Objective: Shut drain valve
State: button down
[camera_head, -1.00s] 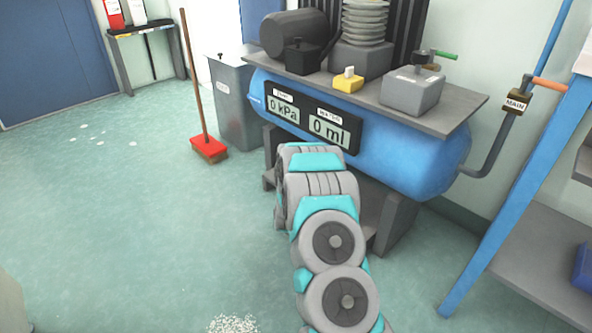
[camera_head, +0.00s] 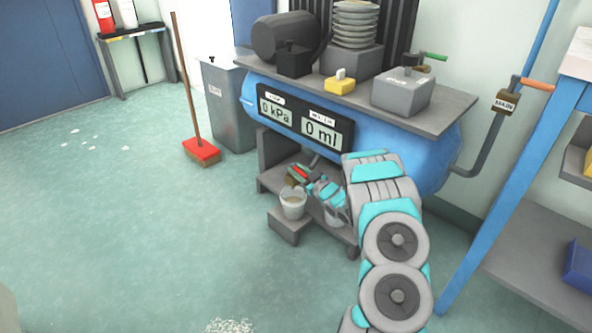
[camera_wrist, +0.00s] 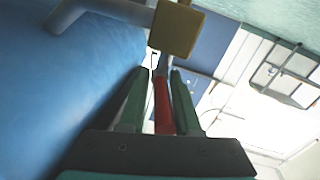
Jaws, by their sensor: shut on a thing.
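The drain valve has a brass-coloured body (camera_wrist: 177,28) on a grey pipe under the blue tank, seen at the top of the wrist view. Its red lever (camera_wrist: 162,105) lies between the two fingers of my gripper (camera_wrist: 160,76), which is shut on it. In the head view my gripper (camera_head: 303,177) is low under the tank (camera_head: 395,150), above and beside a small bucket (camera_head: 293,204). The valve is small there and partly hidden by the gripper. I cannot tell the lever's exact angle to the pipe.
The display (camera_head: 304,123) on the tank reads 0 kPa and 0 ml. A grey bin (camera_head: 230,105) and a red broom (camera_head: 201,152) stand left. A blue-legged shelf (camera_head: 510,190) stands right.

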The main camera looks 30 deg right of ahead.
jog(key=shift+d+r+n+y, duration=0.1)
jog(key=shift+d+n+y, duration=0.1)
jog(key=shift+n+y, duration=0.55)
jog(key=shift+w+g+y, duration=0.1)
jog(key=shift+g+y, duration=0.2)
jog(key=shift+y, duration=0.15)
jog(key=c, duration=0.8)
grip_release()
jog(key=v, duration=0.7)
jog(key=shift+s+d, duration=0.1)
jog(key=shift+s, duration=0.25)
jog(key=shift+s, duration=0.1)
